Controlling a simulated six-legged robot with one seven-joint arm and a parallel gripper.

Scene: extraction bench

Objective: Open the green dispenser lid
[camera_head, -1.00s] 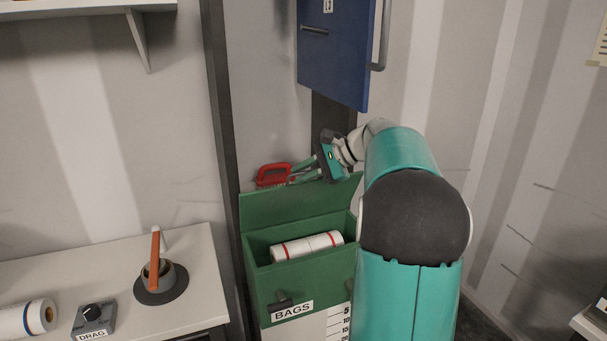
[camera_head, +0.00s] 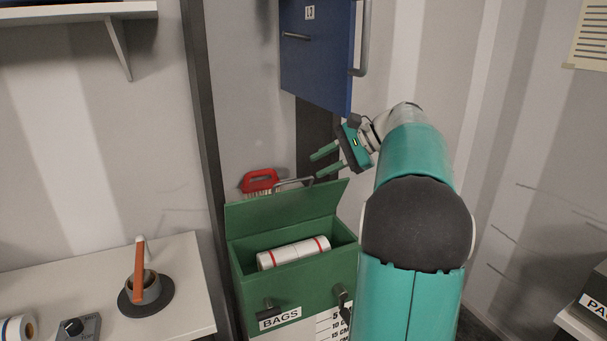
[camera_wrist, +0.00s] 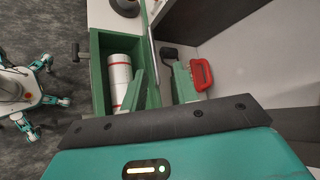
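The green dispenser (camera_head: 245,262) stands in the middle of the head view, labelled BAGS. Its green lid (camera_head: 290,208) stands raised at the back edge, leaving the top open. A white roll with red bands (camera_head: 293,253) lies inside; it also shows in the wrist view (camera_wrist: 119,78). My gripper (camera_head: 316,165) is open and empty, its two green fingers apart. It is just above the lid's upper right part, and I see no clear contact. In the wrist view the fingers (camera_wrist: 160,84) reach down near the raised lid.
A red-handled brush (camera_head: 259,181) is behind the lid. A blue cabinet (camera_head: 318,55) with a bar handle hangs above my gripper. A dark post stands beside the dispenser.

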